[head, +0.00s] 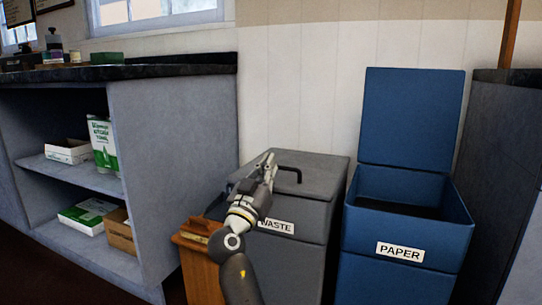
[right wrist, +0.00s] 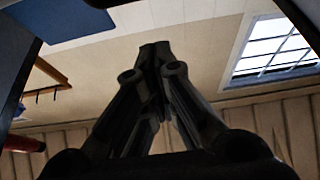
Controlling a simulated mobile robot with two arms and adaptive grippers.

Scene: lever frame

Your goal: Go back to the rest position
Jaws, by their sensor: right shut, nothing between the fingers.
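My right gripper (head: 267,165) is in the middle of the head view, raised in front of the grey waste bin (head: 318,172). Its fingers point up and are closed together with nothing between them. In the right wrist view the closed fingers (right wrist: 155,52) stand against the wall and a window. The waste bin has a shut lid with a black handle and a label partly covered by my arm. The blue paper bin (head: 405,225) stands to its right with its lid (head: 411,117) up. My left gripper is in neither view.
A grey shelf unit (head: 175,150) with a dark countertop stands at the left, with boxes on its shelves. A dark cabinet (head: 490,170) stands at the right edge.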

